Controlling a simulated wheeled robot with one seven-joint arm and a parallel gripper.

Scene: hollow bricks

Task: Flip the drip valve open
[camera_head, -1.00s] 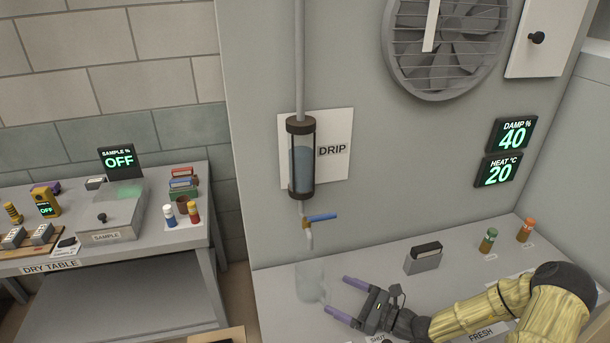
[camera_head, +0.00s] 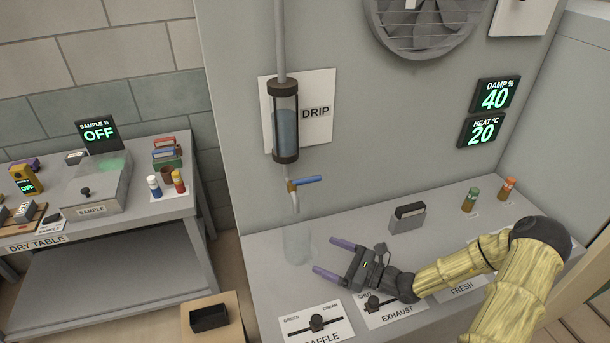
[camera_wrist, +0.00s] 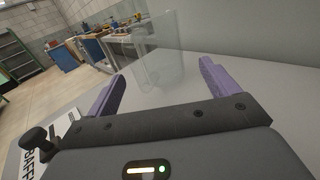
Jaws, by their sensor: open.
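The drip valve has a blue lever (camera_head: 308,179) on a brass body (camera_head: 291,186), under the liquid-filled drip cylinder (camera_head: 286,122) on the wall. The lever points sideways to the right, across the spout. A clear glass vessel (camera_head: 297,243) stands on the counter below the spout, and it also shows in the wrist view (camera_wrist: 157,62). My gripper (camera_head: 333,257) is open, with purple fingers pointing left toward the glass. It is low over the counter, below and to the right of the lever. In the wrist view the glass shows beyond and between the fingertips (camera_wrist: 163,85).
Baffle (camera_head: 316,322) and exhaust (camera_head: 374,304) sliders lie at the counter's front. A grey holder (camera_head: 407,218) and two capped bottles (camera_head: 470,199) stand behind my arm. The damp display (camera_head: 495,96) reads 40. The dry table (camera_head: 110,235) is at left.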

